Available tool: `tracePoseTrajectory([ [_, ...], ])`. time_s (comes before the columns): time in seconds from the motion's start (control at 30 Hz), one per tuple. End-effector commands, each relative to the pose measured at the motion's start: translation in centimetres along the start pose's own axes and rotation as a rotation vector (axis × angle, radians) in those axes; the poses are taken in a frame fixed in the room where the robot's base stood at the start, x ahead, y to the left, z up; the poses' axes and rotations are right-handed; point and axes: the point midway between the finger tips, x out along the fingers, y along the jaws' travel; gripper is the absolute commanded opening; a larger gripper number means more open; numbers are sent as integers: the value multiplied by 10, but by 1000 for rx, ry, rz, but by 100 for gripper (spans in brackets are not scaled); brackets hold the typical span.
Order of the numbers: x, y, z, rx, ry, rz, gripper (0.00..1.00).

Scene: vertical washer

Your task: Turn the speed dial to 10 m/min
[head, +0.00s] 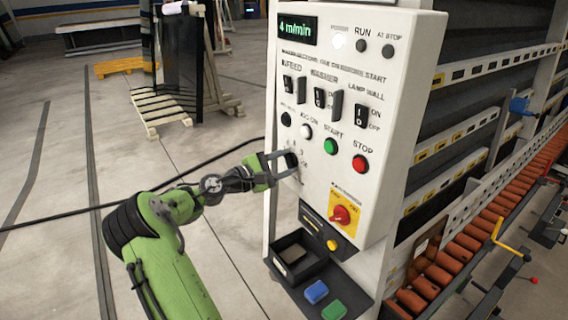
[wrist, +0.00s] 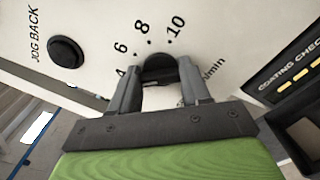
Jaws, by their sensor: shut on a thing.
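The speed dial (wrist: 158,68) is a black knob on the white panel, with the marks 4, 6, 8 and 10 around it in the wrist view. In the head view the dial (head: 291,160) is at the panel's left edge, partly covered by my gripper. My gripper (wrist: 160,82) is shut on the dial, with one grey finger on each side. It also shows in the head view (head: 284,163). The green display (head: 296,29) at the panel's top reads 4 m/min. The dial's pointer cannot be made out.
The black jog back button (wrist: 66,52) is left of the dial in the wrist view. Green start (head: 330,146) and red stop (head: 360,163) buttons and a red rotary switch (head: 342,215) are close by on the panel. A black tray (head: 300,272) juts out below.

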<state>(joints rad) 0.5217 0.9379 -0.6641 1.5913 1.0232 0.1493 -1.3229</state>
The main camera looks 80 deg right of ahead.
Motion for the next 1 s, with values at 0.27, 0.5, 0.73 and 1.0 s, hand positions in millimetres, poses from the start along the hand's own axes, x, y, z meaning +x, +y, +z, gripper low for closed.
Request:
tracePoseTrajectory([
  [0.27, 0, -1, 0, 29, 0, -1, 16],
  [0.5, 0, -2, 0, 156, -1, -2, 16],
  [0.73, 0, -4, -1, 359, -2, -1, 16],
  [1.0, 0, -5, -2, 617, -1, -1, 16],
])
